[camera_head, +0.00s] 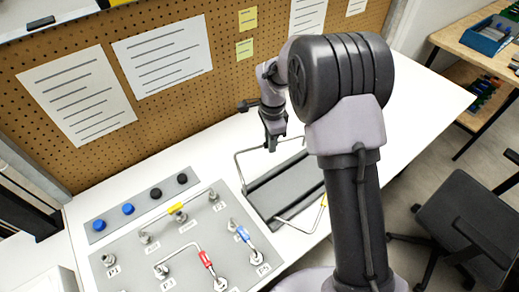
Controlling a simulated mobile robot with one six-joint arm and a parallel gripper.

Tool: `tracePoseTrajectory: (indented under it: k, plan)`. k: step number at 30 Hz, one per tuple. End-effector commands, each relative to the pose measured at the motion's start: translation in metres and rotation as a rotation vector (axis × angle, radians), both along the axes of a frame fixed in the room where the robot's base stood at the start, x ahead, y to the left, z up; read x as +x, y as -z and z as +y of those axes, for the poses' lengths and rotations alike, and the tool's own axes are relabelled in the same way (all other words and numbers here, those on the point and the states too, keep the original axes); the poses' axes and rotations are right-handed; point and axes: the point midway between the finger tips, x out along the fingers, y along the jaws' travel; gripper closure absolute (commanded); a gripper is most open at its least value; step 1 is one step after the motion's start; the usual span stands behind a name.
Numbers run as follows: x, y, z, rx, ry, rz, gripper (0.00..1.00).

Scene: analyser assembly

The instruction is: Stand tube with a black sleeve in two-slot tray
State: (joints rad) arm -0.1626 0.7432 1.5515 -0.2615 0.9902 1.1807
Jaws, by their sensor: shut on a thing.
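The two-slot tray (290,180) is a dark grey tray lying on the white bench right of the fitting panel. My gripper (270,146) is over the tray's back edge, pointing down and shut on a thin bent metal tube (250,150). This tube runs along the back of the tray, with its left leg bent down toward the tray's left end. A black sleeve cannot be made out apart from the dark fingers. I cannot tell whether the leg touches the tray. A second bent tube (294,219) with a yellow sleeve (324,200) is at the tray's front edge, partly behind my arm.
The grey panel (135,265) left of the tray carries several fittings and tubes with yellow (176,208), red (206,259) and blue (243,234) sleeves. A strip (142,205) holds blue and black knobs. A pegboard (190,100) stands behind. The bench (420,105) is clear at right.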

Motion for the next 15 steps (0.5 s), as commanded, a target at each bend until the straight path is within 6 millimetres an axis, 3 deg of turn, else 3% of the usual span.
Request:
tracePoseTrajectory:
  k: [8,15]
  plan:
    - [0.033,-0.001,-0.034,-0.001,0.148,0.000,1.00]
    - [0.034,0.042,-0.036,-0.001,0.159,0.001,1.00]
